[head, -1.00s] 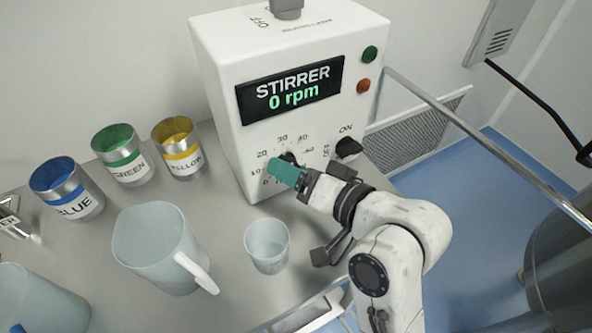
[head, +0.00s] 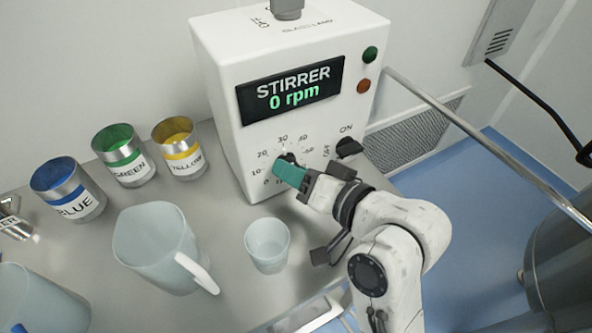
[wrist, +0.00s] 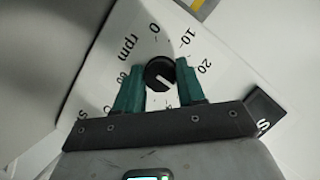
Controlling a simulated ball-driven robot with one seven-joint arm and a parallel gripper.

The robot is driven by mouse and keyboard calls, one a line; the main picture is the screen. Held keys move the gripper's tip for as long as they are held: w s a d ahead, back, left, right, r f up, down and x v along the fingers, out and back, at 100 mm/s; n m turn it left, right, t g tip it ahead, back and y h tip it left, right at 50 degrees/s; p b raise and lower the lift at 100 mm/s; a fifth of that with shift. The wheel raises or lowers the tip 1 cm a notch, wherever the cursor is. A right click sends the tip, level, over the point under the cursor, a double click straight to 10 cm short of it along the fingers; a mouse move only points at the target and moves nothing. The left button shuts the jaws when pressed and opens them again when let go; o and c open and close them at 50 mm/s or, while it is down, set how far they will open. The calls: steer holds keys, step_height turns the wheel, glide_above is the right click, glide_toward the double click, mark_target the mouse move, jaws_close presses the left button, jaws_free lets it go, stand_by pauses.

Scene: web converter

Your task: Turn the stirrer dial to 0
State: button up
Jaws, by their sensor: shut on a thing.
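The white stirrer box (head: 222,95) stands on the bench, and its display (head: 291,88) reads "STIRRER 0 rpm". The black stirrer dial (head: 287,158) is on the front face, inside a printed scale, mostly hidden by my gripper in the head view. My gripper (wrist: 158,75) has its teal fingers on either side of the dial (wrist: 159,73), shut on it. A white pointer line shows on the dial, directed away from the printed 0 in the wrist view. A second black knob (head: 348,147), with "ON" above it, sits to the right.
Green (head: 370,54) and orange (head: 363,86) buttons are on the box's right front. Blue (head: 68,189), green (head: 124,156) and yellow (head: 180,147) labelled cans, a jug (head: 155,245) and a cup (head: 267,244) stand left of my arm. A metal rail (head: 450,115) runs along the right.

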steer(key=shift+s+a+r+n+t+h+p, duration=0.1)
steer(key=shift+n+t+h+p, duration=0.55)
steer(key=shift+n+h+p, duration=1.05)
steer(key=shift+a+n+t+h+p, duration=0.1)
steer(key=shift+n+t+h+p, duration=0.75)
steer(key=shift+n, duration=1.55)
steer(key=o, duration=1)
steer(key=shift+o, duration=0.2)
steer(key=shift+s, duration=0.1)
